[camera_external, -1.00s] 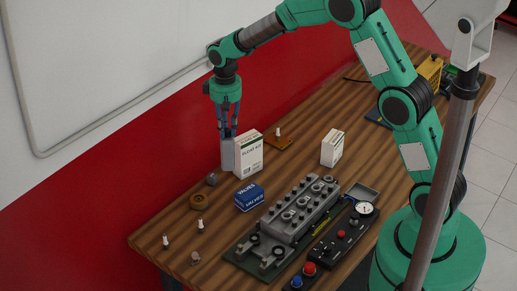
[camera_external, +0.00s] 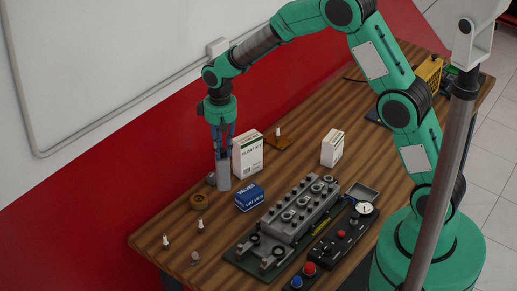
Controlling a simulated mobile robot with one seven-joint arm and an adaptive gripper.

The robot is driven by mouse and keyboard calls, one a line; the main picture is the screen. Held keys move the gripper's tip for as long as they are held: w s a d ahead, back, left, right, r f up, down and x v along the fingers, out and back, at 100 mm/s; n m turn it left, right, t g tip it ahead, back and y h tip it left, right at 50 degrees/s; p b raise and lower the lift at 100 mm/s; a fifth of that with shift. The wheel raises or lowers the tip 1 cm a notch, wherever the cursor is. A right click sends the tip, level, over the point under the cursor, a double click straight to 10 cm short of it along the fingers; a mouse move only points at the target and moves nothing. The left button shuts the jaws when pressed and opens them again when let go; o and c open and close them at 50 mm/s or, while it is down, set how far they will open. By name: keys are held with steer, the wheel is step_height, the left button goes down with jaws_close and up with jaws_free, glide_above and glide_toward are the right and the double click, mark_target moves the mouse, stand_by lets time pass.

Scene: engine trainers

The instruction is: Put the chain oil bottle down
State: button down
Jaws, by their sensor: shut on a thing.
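The chain oil bottle is the plain grey upright bottle (camera_external: 223,177) left of the white box. My gripper (camera_external: 222,157) points straight down and is shut on its upper part. The fingers hide the bottle's top. The bottle's base is at or very close to the wooden table top; I cannot tell whether it touches.
A white float kit box (camera_external: 248,155) stands close right of the bottle, and a blue valves box (camera_external: 249,197) lies in front right. An engine block (camera_external: 300,210) is farther right. Bare table (camera_external: 290,165) lies behind the blue box.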

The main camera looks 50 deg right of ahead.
mark_target(222, 182)
step_height(222, 182, down, 8)
steer(key=shift+r, duration=0.1)
stand_by(0.5)
steer(key=shift+f+p, duration=0.4)
steer(key=shift+f, duration=2.55)
steer(key=shift+f+p, duration=0.3)
steer(key=shift+f, duration=1.95)
steer(key=c, duration=1.5)
jaws_free()
steer(key=shift+c, duration=0.2)
